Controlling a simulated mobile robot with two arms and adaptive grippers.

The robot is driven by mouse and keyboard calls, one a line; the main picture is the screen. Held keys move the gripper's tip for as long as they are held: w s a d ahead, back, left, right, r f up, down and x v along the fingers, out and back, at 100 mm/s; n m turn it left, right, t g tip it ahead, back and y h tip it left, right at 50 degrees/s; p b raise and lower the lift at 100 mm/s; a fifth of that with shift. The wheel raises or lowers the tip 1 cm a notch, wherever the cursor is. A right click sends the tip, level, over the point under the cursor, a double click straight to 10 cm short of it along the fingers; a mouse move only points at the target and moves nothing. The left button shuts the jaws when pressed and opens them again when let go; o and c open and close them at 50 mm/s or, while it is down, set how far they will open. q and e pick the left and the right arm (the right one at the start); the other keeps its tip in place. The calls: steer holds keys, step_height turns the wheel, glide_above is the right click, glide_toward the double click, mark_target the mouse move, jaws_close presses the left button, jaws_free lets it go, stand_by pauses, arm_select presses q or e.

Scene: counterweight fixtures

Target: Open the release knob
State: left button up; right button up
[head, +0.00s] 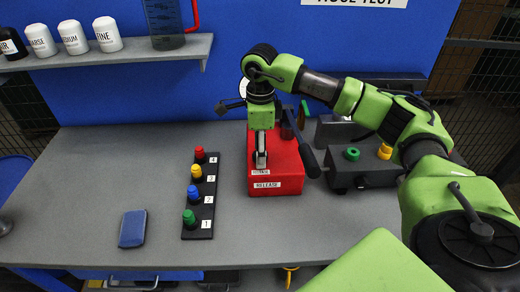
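A red box (289,172) with a white RELEASE label (267,185) on its front stands on the grey bench. My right arm comes in from the right, and my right gripper (261,158) points down at the left part of the box's top. The gripper hides what lies under its fingertips, so I cannot see whether it holds a knob or how far apart its fingers are. A black lever (307,152) slants down along the right side of the box. My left gripper is out of view.
A black strip with several coloured knobs (196,172) and a blue pad (133,228) lie left of the box. A dark box with green (351,154) and yellow (384,151) knobs stands right. A shelf (120,53) holds containers and a jug. The bench's left part is clear.

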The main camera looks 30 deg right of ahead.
step_height(320, 180, up, 12)
stand_by(0.5)
stand_by(0.4)
